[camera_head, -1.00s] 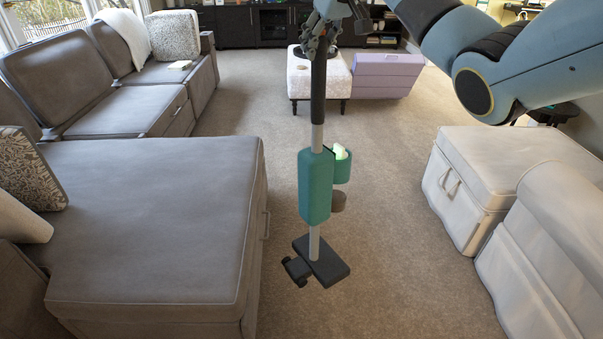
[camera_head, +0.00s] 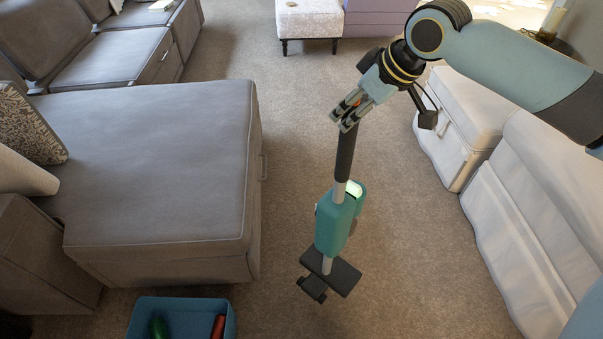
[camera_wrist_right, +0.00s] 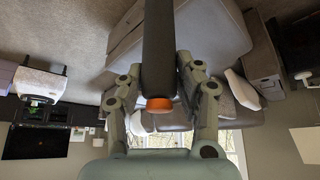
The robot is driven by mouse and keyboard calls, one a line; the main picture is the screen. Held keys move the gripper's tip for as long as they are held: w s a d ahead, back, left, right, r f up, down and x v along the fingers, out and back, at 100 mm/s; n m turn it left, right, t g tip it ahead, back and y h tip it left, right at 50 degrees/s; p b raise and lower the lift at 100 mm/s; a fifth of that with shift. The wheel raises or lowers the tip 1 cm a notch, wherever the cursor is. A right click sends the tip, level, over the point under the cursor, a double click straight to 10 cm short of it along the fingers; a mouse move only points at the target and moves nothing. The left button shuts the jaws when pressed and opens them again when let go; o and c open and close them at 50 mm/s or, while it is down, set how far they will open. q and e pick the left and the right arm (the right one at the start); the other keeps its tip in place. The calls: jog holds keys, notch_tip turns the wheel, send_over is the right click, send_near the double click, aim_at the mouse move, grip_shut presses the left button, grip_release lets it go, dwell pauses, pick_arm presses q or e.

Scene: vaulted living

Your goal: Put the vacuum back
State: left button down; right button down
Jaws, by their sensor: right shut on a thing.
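The stick vacuum has a teal body (camera_head: 335,225), a black handle grip (camera_head: 345,155) and a dark flat floor head (camera_head: 331,275). It hangs from my right gripper (camera_head: 346,112), which is shut on the top of its handle. The vacuum leans slightly, its top to the right. I cannot tell whether the head touches the carpet. In the right wrist view the dark handle (camera_wrist_right: 158,45) with an orange end (camera_wrist_right: 159,104) lies between the two fingers. My left gripper is not in view.
A grey sofa chaise (camera_head: 160,170) stands to the left. A blue bin (camera_head: 232,318) holding green and red items sits at the bottom. White seats (camera_head: 530,190) stand to the right. A white footstool (camera_head: 308,20) and purple box (camera_head: 375,18) are behind. Carpet between is clear.

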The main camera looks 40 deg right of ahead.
aim_at(354, 131)
jog(key=shift+s+f, duration=0.75)
jog(key=shift+s, duration=0.35)
jog(key=shift+s+f, duration=0.15)
jog(key=shift+f, duration=0.1)
jog(key=shift+a+f, duration=0.15)
jog(key=shift+f, duration=0.05)
jog(key=w+a+f+b, duration=0.2)
jog(key=w+a+f, duration=0.4)
jog(key=w+f, duration=0.3)
jog(key=shift+x, duration=0.85)
jog(key=c, duration=0.9)
grip_release()
jog(key=shift+s+d+f, duration=0.15)
jog(key=shift+s, duration=0.15)
